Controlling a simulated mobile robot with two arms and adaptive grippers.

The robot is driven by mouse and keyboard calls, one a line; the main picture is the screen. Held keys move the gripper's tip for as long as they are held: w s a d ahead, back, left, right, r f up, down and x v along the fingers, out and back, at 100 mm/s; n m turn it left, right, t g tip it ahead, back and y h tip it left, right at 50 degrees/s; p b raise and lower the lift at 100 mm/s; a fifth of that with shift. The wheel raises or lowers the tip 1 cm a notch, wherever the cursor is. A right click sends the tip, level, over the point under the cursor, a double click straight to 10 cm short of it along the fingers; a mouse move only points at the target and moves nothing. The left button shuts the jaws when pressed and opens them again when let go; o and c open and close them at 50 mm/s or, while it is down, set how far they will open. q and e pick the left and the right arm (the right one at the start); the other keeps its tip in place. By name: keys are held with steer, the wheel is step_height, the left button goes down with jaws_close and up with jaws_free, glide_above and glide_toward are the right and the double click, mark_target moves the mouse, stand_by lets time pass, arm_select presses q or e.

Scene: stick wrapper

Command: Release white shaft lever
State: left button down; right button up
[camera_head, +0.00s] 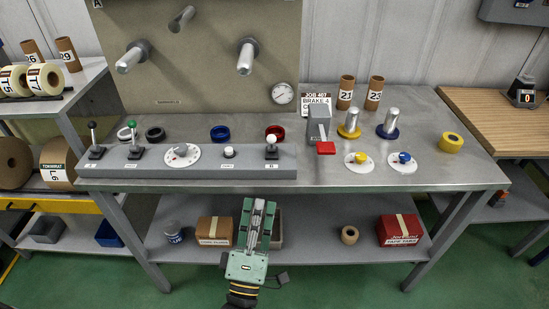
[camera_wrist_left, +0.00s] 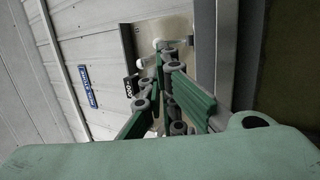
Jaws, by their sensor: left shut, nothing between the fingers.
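The white-knobbed lever (camera_head: 271,147) stands at the right end of the grey control panel (camera_head: 190,173), on a dark base, and looks close to upright. My left gripper (camera_head: 261,204) is shut and empty. In the head view it shows below the lever and the bench's front edge, apart from the lever. In the left wrist view my shut left fingers (camera_wrist_left: 165,52) point away from the camera toward a beige board with pale rounded ends on it. I cannot make out the lever in that view. My right gripper is in neither view.
The panel also has a black-knobbed lever (camera_head: 92,136), a green-knobbed lever (camera_head: 133,138), a dial (camera_head: 182,156) and a white button (camera_head: 229,151). A grey brake block with a red handle (camera_head: 326,148) stands just right of the panel. Pegs stick out from the board behind.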

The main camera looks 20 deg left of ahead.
arm_select(q)
steer(key=p, duration=0.4)
glide_toward(272, 143)
steer(key=x, duration=0.6)
steer(key=shift+w+a+f, duration=0.15)
steer(key=shift+a+f, duration=0.05)
steer(key=shift+f, duration=0.1)
steer(key=shift+w+r, duration=0.1)
steer(key=shift+w, duration=0.35)
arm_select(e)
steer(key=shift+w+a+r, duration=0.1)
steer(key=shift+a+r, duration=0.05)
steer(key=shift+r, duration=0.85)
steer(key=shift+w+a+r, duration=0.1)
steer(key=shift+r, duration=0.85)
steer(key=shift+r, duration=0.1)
